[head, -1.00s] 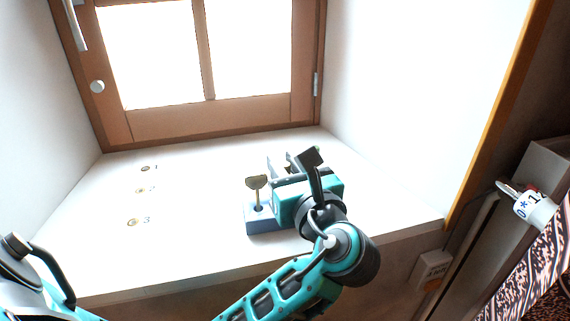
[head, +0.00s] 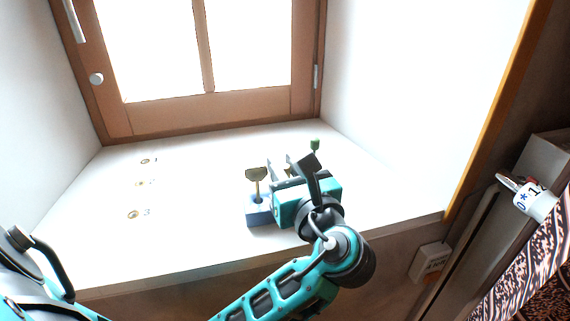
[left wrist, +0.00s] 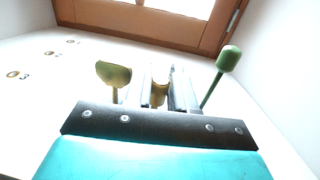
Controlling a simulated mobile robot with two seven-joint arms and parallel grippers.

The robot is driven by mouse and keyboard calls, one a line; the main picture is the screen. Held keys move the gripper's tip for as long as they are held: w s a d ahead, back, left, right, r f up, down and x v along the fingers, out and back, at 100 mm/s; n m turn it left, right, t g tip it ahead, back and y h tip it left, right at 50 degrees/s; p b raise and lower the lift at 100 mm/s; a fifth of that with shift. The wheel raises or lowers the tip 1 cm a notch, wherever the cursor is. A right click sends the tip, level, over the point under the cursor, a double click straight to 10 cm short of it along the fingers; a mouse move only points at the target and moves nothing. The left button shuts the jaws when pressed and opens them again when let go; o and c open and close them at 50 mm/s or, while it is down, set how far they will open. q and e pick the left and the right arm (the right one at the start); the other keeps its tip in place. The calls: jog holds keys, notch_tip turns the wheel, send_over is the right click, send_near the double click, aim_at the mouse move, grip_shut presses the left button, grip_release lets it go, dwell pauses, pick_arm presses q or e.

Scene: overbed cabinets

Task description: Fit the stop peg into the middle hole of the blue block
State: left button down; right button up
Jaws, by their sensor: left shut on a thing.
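The blue block (head: 262,217) sits on the white cabinet floor, its right part hidden behind my left gripper. An olive, flat-headed peg (head: 257,175) stands upright at the block's left end; it also shows in the left wrist view (left wrist: 114,76). A green, round-headed peg (head: 314,144) stands right of the gripper, also seen in the left wrist view (left wrist: 229,60); its lower end is hidden. My left gripper (head: 279,164) is over the block between these two pegs. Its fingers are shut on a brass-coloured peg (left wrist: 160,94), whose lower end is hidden. The middle hole is hidden.
Three numbered brass-ringed holes (head: 141,183) lie in the cabinet floor at left. A wood-framed window door (head: 210,109) stands at the back, a white wall (head: 410,100) at right. The floor between holes and block is clear.

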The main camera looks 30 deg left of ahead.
aim_at(285, 166)
pick_arm(q)
jog(key=shift+f, duration=0.7)
jog(key=c, duration=0.9)
grip_release()
jog(key=shift+o, duration=0.2)
jog(key=shift+r, duration=0.1)
notch_tip(285, 166, up, 20)
jog(key=p, duration=0.6)
pick_arm(e)
jog(key=shift+h, duration=0.4)
jog(key=shift+s+d+r, duration=0.15)
jog(key=shift+d+r, duration=0.1)
jog(key=shift+r, duration=0.45)
jog(key=shift+s+d+r, duration=0.15)
jog(key=shift+d+r, duration=0.05)
jog(key=shift+r, duration=0.55)
jog(key=shift+s+d+r, duration=0.15)
jog(key=shift+d+r, duration=0.1)
jog(key=shift+r, duration=0.45)
